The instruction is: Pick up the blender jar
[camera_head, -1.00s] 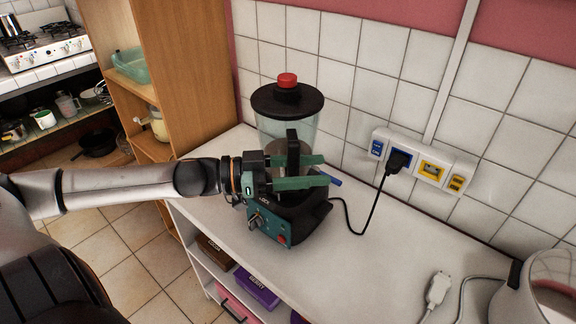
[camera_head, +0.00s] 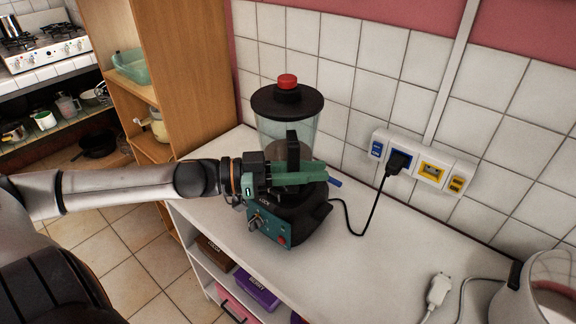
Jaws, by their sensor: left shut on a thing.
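The blender jar (camera_head: 301,131) is clear, with a black lid and a red cap, and stands upright on its black and teal base (camera_head: 280,228) on the white counter. Its dark handle (camera_head: 293,146) faces me. My left gripper (camera_head: 300,173) comes in from the left with green fingers closed together at the lower handle; it is shut on the blender jar. The fingers hide the lower part of the jar. My right gripper is not in view.
A black cord runs from the base to a wall socket panel (camera_head: 421,163) on the tiled wall. A white plug (camera_head: 438,288) and a rounded appliance (camera_head: 545,290) are at the right. A wooden shelf (camera_head: 178,70) stands at the left.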

